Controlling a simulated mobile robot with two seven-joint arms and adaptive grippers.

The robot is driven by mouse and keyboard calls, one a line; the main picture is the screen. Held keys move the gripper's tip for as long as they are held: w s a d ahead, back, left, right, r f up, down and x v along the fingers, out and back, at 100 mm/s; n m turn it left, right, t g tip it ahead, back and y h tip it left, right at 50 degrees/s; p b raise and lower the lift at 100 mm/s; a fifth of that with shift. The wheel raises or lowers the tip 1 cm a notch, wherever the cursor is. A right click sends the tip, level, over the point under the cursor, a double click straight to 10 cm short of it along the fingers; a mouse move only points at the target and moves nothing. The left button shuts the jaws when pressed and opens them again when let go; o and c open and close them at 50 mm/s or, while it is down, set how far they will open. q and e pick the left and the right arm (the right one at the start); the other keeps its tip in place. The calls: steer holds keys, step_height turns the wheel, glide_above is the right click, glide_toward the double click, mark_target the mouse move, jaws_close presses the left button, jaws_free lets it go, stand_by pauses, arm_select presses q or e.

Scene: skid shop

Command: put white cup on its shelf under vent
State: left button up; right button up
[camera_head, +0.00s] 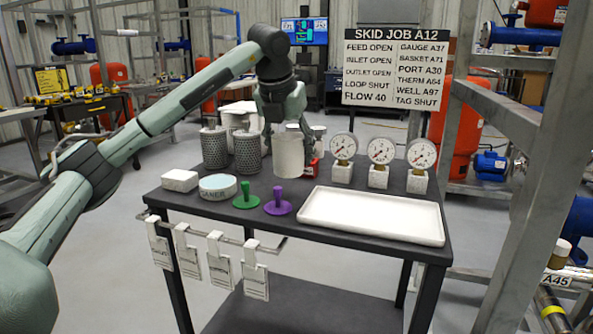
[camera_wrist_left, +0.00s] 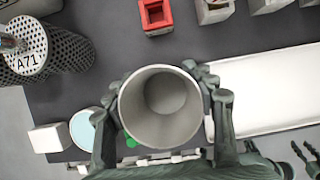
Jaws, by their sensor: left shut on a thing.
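The white cup (camera_head: 289,157) is upright over the dark table in the head view, in front of the row of gauges' left end. My left gripper (camera_head: 287,126) comes down on it from above and is shut on it. In the left wrist view I look into the open, empty cup (camera_wrist_left: 166,100), with my left gripper's fingers (camera_wrist_left: 164,82) on both sides of its wall. I cannot tell whether its base touches the table. No shelf under a vent can be made out. Dark finger-like parts at the lower right of the wrist view may be my right gripper (camera_wrist_left: 306,158).
The table (camera_head: 330,254) carries a white tray (camera_head: 372,216), several gauges (camera_head: 382,151), mesh baskets (camera_head: 248,152), a white block (camera_head: 180,180), a round pale-blue-topped container (camera_head: 218,187), and green (camera_head: 245,196) and purple (camera_head: 278,203) pegs. Tags (camera_head: 255,275) hang in front. A metal frame (camera_head: 545,160) stands right.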

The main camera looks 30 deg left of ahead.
mark_target(296, 172)
arm_select(q)
steer(key=shift+w+d+f, duration=0.3)
steer(key=shift+w+f, duration=0.1)
steer(key=shift+w, duration=0.05)
steer(key=shift+f, duration=1.9)
steer(key=shift+f, duration=0.15)
steer(key=o, duration=1.1)
steer(key=shift+c, duration=0.2)
